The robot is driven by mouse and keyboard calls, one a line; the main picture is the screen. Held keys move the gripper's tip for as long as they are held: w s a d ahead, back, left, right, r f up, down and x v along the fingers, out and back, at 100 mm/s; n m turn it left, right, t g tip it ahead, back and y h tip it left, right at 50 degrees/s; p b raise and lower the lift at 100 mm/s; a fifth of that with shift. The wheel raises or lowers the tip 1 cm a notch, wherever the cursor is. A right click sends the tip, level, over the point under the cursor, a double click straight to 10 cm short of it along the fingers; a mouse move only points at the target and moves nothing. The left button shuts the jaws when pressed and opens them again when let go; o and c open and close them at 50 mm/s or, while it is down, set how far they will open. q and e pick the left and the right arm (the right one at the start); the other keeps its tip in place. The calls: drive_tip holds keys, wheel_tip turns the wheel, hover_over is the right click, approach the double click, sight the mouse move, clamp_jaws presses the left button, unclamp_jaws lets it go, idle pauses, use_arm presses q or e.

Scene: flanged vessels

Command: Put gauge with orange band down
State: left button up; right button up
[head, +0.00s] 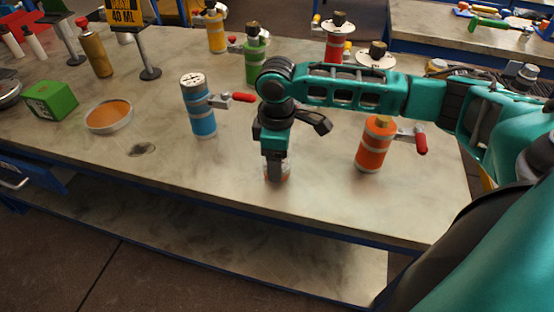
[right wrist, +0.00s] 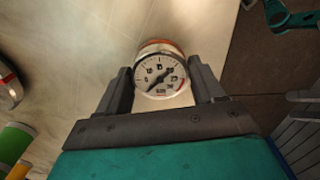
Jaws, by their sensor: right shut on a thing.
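The gauge with the orange band (right wrist: 161,76) has a round white dial with a black needle, and its orange band shows at the far rim in the right wrist view. My right gripper (right wrist: 160,72) has one finger on each side of it and is shut on it. In the head view the right gripper (head: 275,172) points down at the table near its front edge. It hides most of the gauge (head: 286,172) there. The gauge is at or just above the table top; I cannot tell if it touches.
A blue vessel (head: 201,115) stands left of the gripper and an orange vessel (head: 374,145) stands right, both with red-handled valves. A green vessel (head: 255,60) stands behind. A shallow dish (head: 108,116) and green box (head: 50,99) are farther left. The front table (head: 215,170) is clear between them.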

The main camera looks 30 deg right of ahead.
drive_tip(key=shift+f, duration=0.1)
drive_tip(key=shift+f, duration=0.1)
drive_tip(key=shift+f+p, duration=0.25)
drive_tip(key=shift+p, duration=0.05)
drive_tip(key=o, duration=1.2)
drive_tip(key=shift+r, duration=0.1)
